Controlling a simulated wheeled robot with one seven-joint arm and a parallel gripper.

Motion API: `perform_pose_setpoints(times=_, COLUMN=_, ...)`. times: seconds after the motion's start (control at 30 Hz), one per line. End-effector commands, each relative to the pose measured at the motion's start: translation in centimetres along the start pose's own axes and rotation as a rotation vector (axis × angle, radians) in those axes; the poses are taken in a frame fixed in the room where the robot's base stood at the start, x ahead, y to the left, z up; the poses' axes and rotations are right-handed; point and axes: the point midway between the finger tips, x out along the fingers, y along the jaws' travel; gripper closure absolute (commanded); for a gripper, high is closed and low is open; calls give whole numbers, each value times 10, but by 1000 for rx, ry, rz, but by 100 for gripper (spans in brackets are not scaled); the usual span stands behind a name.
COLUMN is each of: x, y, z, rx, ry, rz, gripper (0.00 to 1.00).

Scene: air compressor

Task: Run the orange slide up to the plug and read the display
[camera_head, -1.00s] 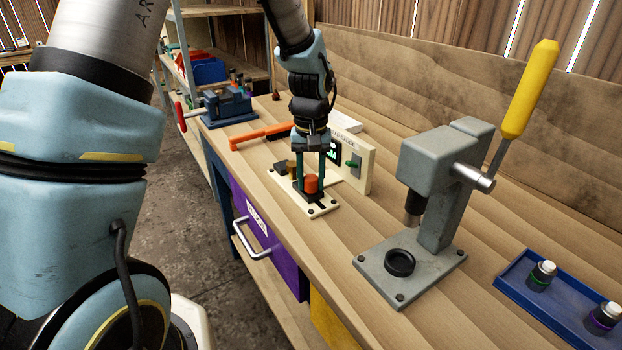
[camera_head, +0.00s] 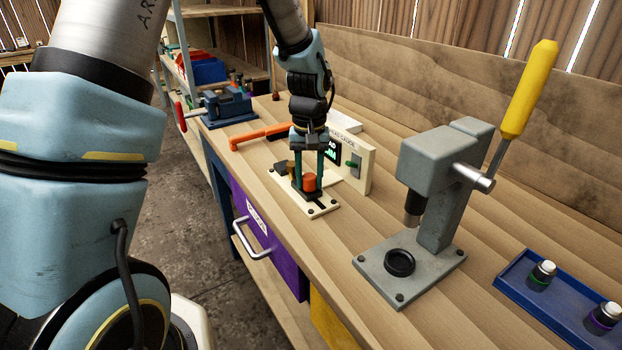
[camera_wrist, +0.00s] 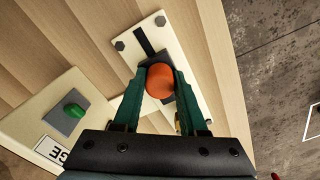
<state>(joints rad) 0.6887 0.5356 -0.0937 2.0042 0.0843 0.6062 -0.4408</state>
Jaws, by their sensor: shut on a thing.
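The orange slide (camera_head: 309,182) is a round-topped knob on a slotted cream plate (camera_head: 325,206) at mid-bench. My gripper (camera_head: 309,177) points down and is shut on it. The wrist view shows the orange top (camera_wrist: 160,81) between the two green fingers. A small brass-coloured piece (camera_head: 291,167), perhaps the plug, is partly hidden by a finger; I cannot tell whether the slide touches it. The display (camera_head: 332,152) stands upright in a cream panel behind the plate. It shows green characters, partly covered by my gripper and not readable.
A green switch (camera_head: 354,162) sits on the panel. A grey press (camera_head: 440,190) with a yellow handle stands to the right, and a blue tray (camera_head: 510,287) with bottles at far right. An orange-handled tool (camera_head: 262,136) and a blue vise (camera_head: 230,106) lie behind left.

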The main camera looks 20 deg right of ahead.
Motion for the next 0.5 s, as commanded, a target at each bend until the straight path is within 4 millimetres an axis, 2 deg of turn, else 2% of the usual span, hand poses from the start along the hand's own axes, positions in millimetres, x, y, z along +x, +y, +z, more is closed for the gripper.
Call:
perform_pose_setpoints(times=0.2, x=-1, y=-22, z=-33, rx=-4, ry=1, rz=0, gripper=100)
perform_pose_setpoints(times=0.5, x=-2, y=-30, z=-44, rx=-6, ry=15, rz=-1, gripper=100)
